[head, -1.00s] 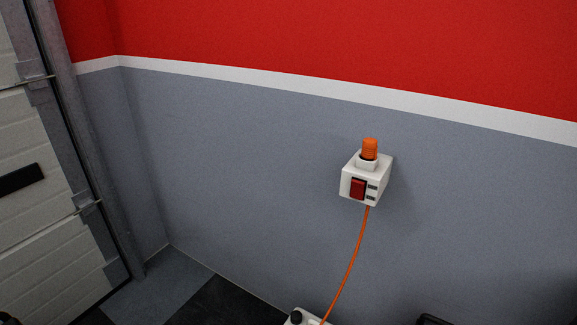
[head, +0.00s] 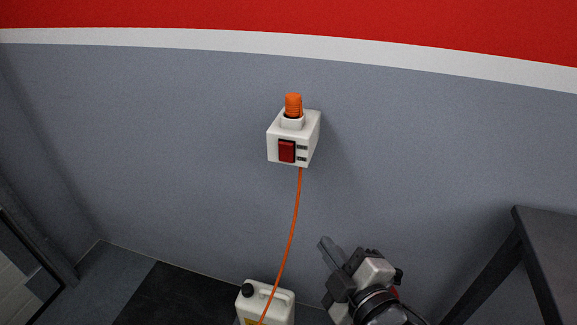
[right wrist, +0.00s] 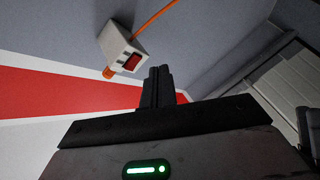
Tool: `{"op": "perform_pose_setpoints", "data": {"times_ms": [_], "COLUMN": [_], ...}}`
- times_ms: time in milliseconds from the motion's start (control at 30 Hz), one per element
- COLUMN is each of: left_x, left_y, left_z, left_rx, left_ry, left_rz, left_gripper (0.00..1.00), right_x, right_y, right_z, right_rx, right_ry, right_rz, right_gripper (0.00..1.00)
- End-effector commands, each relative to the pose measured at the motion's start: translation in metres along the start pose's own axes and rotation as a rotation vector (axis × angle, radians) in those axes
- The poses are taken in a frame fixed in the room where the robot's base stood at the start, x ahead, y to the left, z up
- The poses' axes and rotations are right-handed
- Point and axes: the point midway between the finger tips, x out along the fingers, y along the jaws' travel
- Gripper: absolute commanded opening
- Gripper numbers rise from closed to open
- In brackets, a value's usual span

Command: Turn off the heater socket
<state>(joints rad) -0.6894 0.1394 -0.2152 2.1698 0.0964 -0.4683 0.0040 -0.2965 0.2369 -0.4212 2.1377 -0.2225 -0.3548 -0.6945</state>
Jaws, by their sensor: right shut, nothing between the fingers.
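The heater socket (head: 284,133) is a white box on the grey wall with a red rocker switch (head: 287,151) on its front. I cannot tell the switch's position. My right gripper (head: 324,243) is shut and empty, below and slightly right of the box, apart from it. The right wrist view shows the shut fingers (right wrist: 160,72), with the box (right wrist: 113,42) and its red switch (right wrist: 132,62) up and left of them. My left gripper is not in view.
A white canister (head: 277,302) with a black cap stands on the floor under the box, the cable passing in front of it. A dark table (head: 550,240) is at the right. The wall around the box is clear.

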Motion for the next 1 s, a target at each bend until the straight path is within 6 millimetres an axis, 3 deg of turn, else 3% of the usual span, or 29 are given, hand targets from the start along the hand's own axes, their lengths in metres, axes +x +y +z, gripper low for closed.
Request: {"op": "perform_pose_setpoints", "data": {"times_ms": [33, 100, 267, 667, 833, 1000], "left_x": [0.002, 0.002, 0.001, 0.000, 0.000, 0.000], "left_y": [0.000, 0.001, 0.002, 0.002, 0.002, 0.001], "left_z": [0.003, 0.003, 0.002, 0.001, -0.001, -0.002], "left_rx": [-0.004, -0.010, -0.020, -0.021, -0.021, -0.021], "left_ry": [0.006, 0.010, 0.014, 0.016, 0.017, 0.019], "left_rz": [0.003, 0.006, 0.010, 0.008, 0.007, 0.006], "left_gripper": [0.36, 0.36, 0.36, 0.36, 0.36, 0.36], "right_x": [0.012, 0.021, 0.027, 0.031, 0.053, 0.089], "right_y": [0.014, 0.030, 0.047, 0.049, 0.053, 0.058], "right_z": [-0.015, -0.033, -0.054, -0.056, -0.062, -0.069], "right_rx": [-0.187, -0.399, -0.645, -0.658, -0.657, -0.656], "right_ry": [0.056, 0.105, 0.147, 0.147, 0.148, 0.147], "right_rz": [0.055, 0.119, 0.199, 0.203, 0.205, 0.205], "right_gripper": [0.00, 0.00, 0.00, 0.00, 0.00, 0.00]}}
